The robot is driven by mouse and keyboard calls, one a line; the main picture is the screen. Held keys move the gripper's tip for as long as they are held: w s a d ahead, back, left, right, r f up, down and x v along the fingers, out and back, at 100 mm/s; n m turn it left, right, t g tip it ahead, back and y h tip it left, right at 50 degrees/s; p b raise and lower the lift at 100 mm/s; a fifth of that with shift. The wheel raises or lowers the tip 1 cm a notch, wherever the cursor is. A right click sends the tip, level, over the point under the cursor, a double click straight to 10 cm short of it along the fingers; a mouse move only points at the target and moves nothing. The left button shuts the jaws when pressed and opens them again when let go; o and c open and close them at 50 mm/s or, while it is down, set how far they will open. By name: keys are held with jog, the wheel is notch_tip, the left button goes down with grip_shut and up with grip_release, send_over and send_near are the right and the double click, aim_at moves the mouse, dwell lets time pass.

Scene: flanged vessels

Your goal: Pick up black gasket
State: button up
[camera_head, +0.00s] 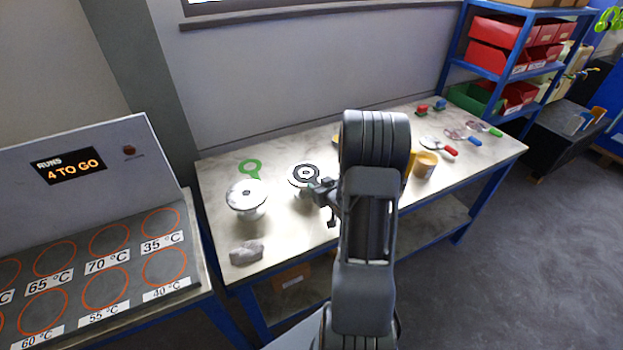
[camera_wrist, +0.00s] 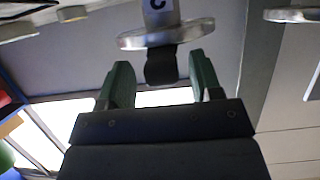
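The black gasket (camera_head: 296,175) shows as a dark ring on top of a flanged vessel in the head view. In the wrist view its black tab (camera_wrist: 160,66) sticks out from the edge of the metal flange (camera_wrist: 190,34), below a letter C. My gripper (camera_head: 325,191) is beside this vessel, at its right front. In the wrist view my gripper (camera_wrist: 163,78) is open, one green finger on each side of the tab, with a gap on both sides. The rest of the ring is hidden in the wrist view.
A green gasket (camera_head: 250,166) lies on the bench behind another flanged vessel (camera_head: 246,195). A grey lump (camera_head: 246,253) lies near the front left. A yellow container (camera_head: 425,164) and several tools stand right of my arm. Another flange (camera_wrist: 290,15) shows at the wrist view's upper right.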

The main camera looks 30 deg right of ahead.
jog(key=shift+w+a, duration=0.15)
jog(key=shift+a, duration=0.05)
jog(key=c, duration=1)
jog(key=shift+o, duration=0.2)
jog(key=shift+r, duration=0.15)
